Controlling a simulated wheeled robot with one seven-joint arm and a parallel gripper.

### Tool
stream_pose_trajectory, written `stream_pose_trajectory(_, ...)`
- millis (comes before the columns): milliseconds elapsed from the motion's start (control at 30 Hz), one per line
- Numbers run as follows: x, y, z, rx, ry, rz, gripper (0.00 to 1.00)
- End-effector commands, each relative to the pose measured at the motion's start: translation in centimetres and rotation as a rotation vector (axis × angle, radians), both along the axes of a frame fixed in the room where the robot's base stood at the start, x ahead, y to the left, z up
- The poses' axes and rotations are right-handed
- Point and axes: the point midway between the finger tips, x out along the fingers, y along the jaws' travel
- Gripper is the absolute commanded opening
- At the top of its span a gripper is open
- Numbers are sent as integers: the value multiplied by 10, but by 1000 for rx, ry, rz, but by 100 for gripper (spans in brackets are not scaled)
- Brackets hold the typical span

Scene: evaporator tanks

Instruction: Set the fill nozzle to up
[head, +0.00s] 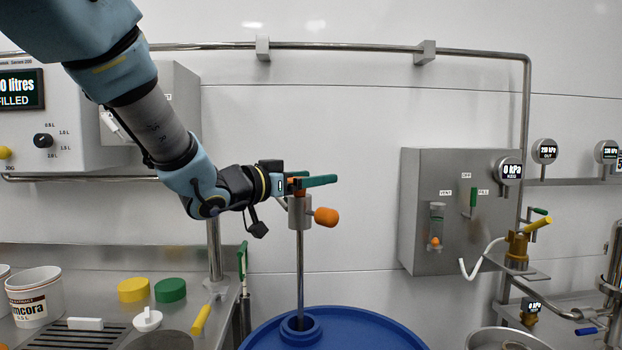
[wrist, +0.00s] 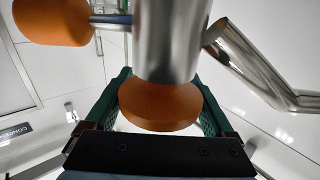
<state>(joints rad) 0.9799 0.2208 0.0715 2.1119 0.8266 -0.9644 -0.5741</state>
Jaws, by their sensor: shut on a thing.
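The fill nozzle (head: 300,265) appears to be the upright steel lance over the blue drum (head: 350,320). Its lower end meets the raised opening in the drum's lid, and anything below is hidden. It has a steel head (head: 298,214), an orange side handle (head: 326,217) and an orange knob on top. My gripper (head: 315,182), with green fingers, is at the top of the lance, shut on the orange knob. The wrist view shows the orange knob (wrist: 158,107) between the fingers, with the steel head (wrist: 168,40), side handle (wrist: 52,18) and a bent steel pipe (wrist: 255,65) beyond.
A bench at left holds a white bucket (head: 34,298), yellow lid (head: 133,290) and green lid (head: 170,290). A grey valve panel (head: 455,210) is on the wall to the right, beside pipework with a yellow-handled valve (head: 518,243). A steel pipe (head: 340,46) runs along the wall above.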

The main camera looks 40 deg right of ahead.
Motion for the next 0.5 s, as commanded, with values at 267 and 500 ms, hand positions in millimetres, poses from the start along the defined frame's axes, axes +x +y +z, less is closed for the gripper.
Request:
stream_pose_trajectory(267, 0, 0, 0, 0, 0, 1, 6)
stream_pose_trajectory(500, 0, 0, 1, 0, 0, 1, 0)
